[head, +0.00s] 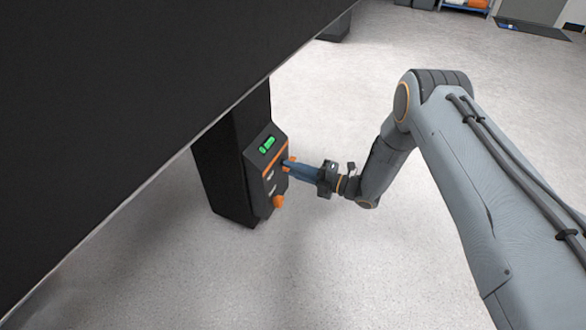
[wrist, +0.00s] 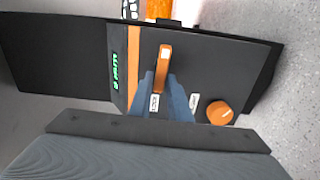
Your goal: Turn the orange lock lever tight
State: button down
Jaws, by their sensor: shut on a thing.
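The orange lock lever (wrist: 164,62) is a slim bar on the face of a dark control panel. In the wrist view it points up and down the picture, with its upper end free. My gripper (wrist: 164,84) has its two blue fingers shut on the lever's lower part. In the head view my gripper (head: 291,167) reaches the panel from the right, and only a little of the orange lever (head: 292,159) shows past the fingers. The panel (head: 272,172) sits on a black leg under a large black body.
A round orange knob (wrist: 220,112) is on the same panel, right of my fingers; in the head view the knob (head: 278,202) is lower down. A green display (head: 267,144) is at the panel's top. The large black body (head: 130,80) overhangs the left. Open floor (head: 370,260) lies right.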

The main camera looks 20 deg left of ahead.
jog(key=shift+d, duration=0.1)
jog(key=c, duration=1.8)
grip_release()
jog(key=shift+w, duration=0.1)
jog(key=shift+o, duration=0.2)
jog(key=d+p, duration=0.2)
jog(key=d, duration=0.5)
jog(key=shift+s+d, duration=0.35)
jog(key=shift+d, duration=0.05)
